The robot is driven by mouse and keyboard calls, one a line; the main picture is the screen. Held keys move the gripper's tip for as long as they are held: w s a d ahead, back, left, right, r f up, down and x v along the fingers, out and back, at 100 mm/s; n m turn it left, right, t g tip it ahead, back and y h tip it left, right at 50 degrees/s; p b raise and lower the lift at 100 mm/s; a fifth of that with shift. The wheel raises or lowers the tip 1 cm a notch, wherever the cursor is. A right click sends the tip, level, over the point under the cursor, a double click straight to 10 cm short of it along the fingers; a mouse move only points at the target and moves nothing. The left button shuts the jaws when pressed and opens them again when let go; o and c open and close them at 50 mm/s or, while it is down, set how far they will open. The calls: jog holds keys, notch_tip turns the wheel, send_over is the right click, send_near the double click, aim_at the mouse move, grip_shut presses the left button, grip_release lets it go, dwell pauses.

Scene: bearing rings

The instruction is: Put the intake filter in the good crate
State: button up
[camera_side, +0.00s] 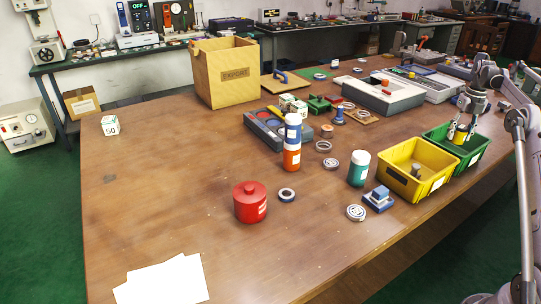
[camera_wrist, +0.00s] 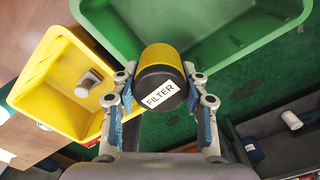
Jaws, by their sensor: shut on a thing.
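The intake filter (camera_wrist: 161,66) is a short cylinder with a yellow body, a black end and a white label reading FILTER. My gripper (camera_wrist: 160,82) is shut on it, with one finger on each side. In the side view my gripper (camera_side: 461,131) holds the filter (camera_side: 460,137) at the green crate (camera_side: 474,158), over its opening. The green crate fills the top of the wrist view (camera_wrist: 235,35). I cannot tell how far the filter is above its floor. No word naming the good crate is readable on the crates.
A yellow crate (camera_side: 437,187) stands beside the green one and holds a small grey part (camera_side: 415,171). The table's front edge is close. The left of the table is mostly clear.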

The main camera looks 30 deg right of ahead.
jog(key=shift+s+d+f+m, duration=0.15)
jog(key=shift+s+d+m, duration=0.15)
jog(key=shift+m, duration=0.3)
notch_tip(320, 180, down, 10)
jog(key=shift+r, duration=0.1)
jog(key=o, duration=0.9)
jog(key=shift+f, duration=0.2)
jog(key=shift+r, duration=0.1)
